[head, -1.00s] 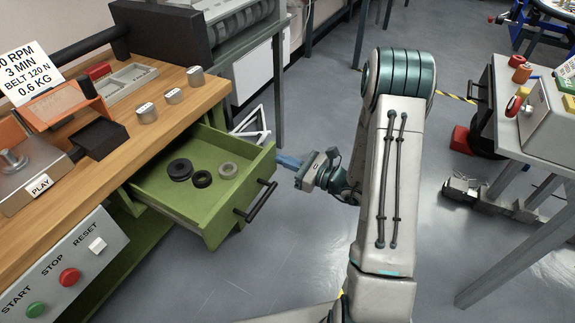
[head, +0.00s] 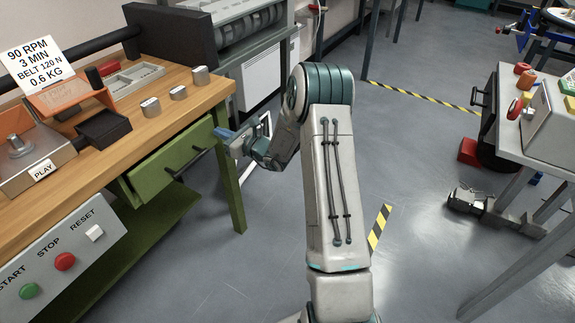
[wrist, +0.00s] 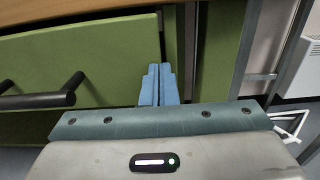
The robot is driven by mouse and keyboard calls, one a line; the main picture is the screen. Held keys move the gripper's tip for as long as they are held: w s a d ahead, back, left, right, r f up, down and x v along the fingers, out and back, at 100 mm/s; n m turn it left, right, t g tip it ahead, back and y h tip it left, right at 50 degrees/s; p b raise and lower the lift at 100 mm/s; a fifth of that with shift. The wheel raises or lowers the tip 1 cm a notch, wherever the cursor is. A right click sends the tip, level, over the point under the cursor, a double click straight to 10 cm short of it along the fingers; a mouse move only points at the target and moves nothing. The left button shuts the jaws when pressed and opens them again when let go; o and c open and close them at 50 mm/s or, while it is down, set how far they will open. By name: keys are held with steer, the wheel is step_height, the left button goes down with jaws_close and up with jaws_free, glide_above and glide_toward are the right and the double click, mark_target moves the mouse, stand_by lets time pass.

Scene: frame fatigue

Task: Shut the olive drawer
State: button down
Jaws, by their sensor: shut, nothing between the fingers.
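The olive drawer (head: 165,168) sits under the wooden bench top with its front at or close to the bench frame. I cannot tell whether it is fully flush. Its inside is hidden. Its black bar handle (head: 188,164) is on the front, and it also shows at the left of the wrist view (wrist: 45,98). My gripper (head: 225,133) is shut and empty, its blue fingers together at the right end of the drawer front. In the wrist view the fingertips (wrist: 159,72) are by the front's right edge; contact is unclear.
The wooden bench top (head: 150,125) above carries metal cylinders, a tray and a machine. A green bench leg (head: 230,185) stands just right of the drawer. A control panel (head: 70,255) is at lower left. A second table (head: 540,160) is at right, with open floor between.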

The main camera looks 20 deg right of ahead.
steer(key=shift+w+a+r, duration=0.1)
steer(key=shift+w+a, duration=0.4)
steer(key=shift+w, duration=0.05)
steer(key=shift+a+r, duration=0.15)
